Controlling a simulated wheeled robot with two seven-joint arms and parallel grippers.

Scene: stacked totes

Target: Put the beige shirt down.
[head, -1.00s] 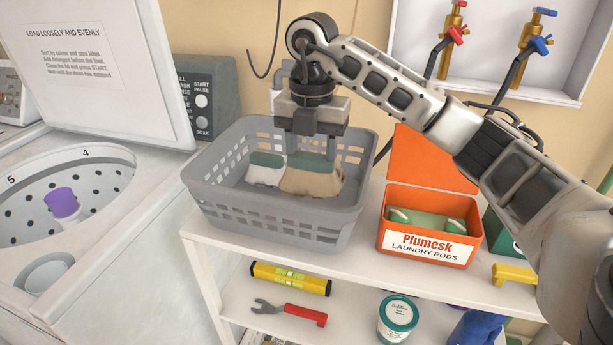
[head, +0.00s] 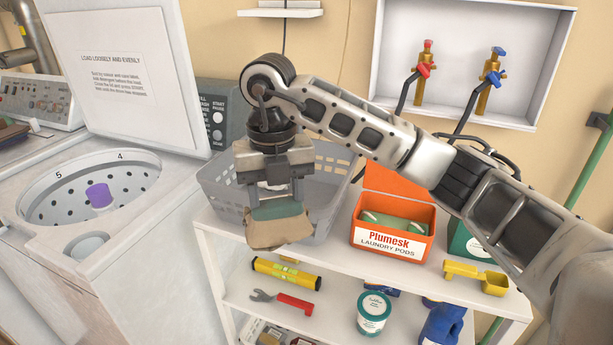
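The beige shirt (head: 278,232), a folded bundle with a teal band along its top, hangs from my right gripper (head: 275,200) in the head view. The gripper's arm comes in from the right, and its fingers point down and are closed on the shirt's top. The shirt is held up in front of the near left side of the grey basket (head: 325,190) and hides part of it. A small pale patch shows between the fingers; I cannot tell whether it is another garment in the basket. My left gripper is not in view.
The open washer drum (head: 125,193), with a purple-topped agitator, is at the left under a raised lid (head: 120,70). An orange pod box (head: 392,238) stands right of the basket on the white shelf unit (head: 340,255). A yellow scoop (head: 475,275) lies further right.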

